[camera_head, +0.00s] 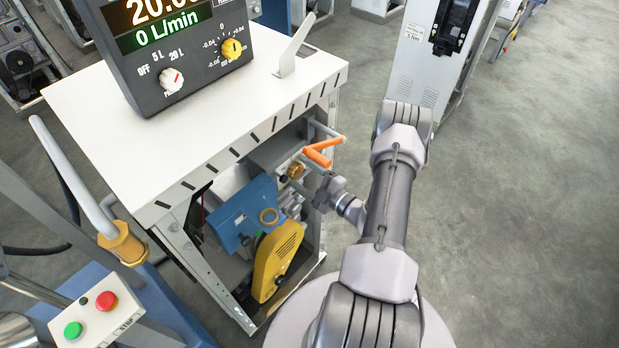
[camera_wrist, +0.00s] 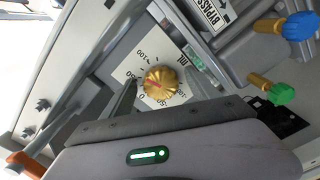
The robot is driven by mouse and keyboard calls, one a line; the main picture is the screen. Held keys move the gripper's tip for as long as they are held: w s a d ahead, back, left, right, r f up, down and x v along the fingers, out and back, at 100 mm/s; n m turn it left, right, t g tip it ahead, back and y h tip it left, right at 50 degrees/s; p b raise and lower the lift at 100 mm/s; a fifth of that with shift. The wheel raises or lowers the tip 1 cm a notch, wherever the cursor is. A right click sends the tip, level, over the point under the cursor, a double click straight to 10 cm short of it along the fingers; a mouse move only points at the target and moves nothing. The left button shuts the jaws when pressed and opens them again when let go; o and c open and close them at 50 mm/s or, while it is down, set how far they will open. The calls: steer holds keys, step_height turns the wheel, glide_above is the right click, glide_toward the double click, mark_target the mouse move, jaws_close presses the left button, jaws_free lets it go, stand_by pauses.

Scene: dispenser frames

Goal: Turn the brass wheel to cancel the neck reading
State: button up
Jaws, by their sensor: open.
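The brass wheel (camera_head: 295,170) is a small fluted knob inside the open side of the white cabinet. In the wrist view the brass wheel (camera_wrist: 162,84) sits on a white dial plate (camera_wrist: 132,68) marked in mL, with 0, 50 and 100 marks. A red line on the wheel points left, close to the 0 side; the exact reading is too small to tell. My gripper (camera_head: 324,188) is open, just right of the wheel in the head view.
An orange lever handle (camera_head: 322,151) juts out just above my gripper. A blue box (camera_head: 243,213) and a yellow guard (camera_head: 277,260) lie below the wheel. Blue (camera_wrist: 300,26) and green (camera_wrist: 280,94) knobs on brass stems stand right in the wrist view. A display (camera_head: 165,45) stands on the cabinet top.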

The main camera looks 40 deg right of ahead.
steer(key=s+d+p, duration=0.1)
steer(key=s+p, duration=0.1)
steer(key=s, duration=1.5)
steer(key=shift+s+d+p, duration=0.15)
steer(key=shift+p, duration=0.2)
